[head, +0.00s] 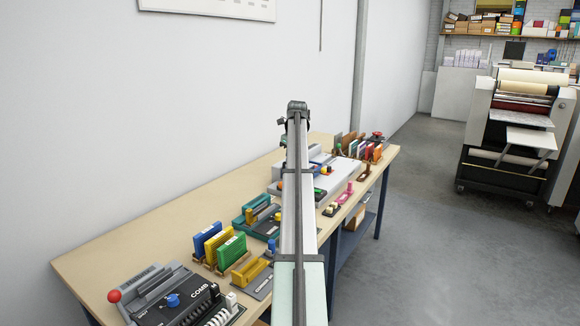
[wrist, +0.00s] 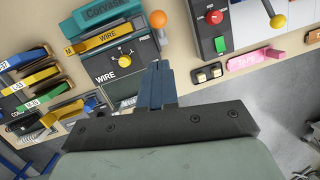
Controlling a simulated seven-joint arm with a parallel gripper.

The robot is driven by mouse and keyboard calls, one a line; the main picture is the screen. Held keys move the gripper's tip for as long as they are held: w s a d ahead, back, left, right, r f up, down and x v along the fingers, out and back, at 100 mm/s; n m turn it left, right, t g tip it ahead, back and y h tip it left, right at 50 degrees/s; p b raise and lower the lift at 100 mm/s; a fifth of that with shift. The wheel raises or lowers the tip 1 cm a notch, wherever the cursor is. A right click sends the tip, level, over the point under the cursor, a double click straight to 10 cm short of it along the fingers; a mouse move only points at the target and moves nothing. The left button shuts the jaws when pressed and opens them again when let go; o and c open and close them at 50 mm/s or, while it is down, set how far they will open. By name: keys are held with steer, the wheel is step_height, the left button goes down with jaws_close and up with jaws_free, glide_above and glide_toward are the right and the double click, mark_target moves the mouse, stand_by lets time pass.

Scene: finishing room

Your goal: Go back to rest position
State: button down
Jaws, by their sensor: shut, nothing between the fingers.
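My gripper (wrist: 157,80) shows at the centre of the wrist view, with its blue fingers together and nothing between them. It is over the front part of the workbench, whose pale top (head: 130,232) runs along the wall in the head view. In the head view my arm stretches up the middle of the picture across the bench, and I cannot make out the fingers there. In the wrist view the fingertips lie in the picture between a dark machine marked WIRE (wrist: 109,62) and a grey machine with a red button (wrist: 232,45).
A black comb binder (head: 170,300) with a red knob stands at the bench's near end. Blue, yellow and green holders (head: 231,252) stand beside it. A pink tape item (wrist: 244,62) lies near the front edge. Open floor (head: 425,235) lies right; a large roller machine (head: 515,125) stands beyond.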

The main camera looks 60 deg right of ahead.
steer(key=shift+s+r, duration=0.1)
steer(key=shift+r, duration=0.4)
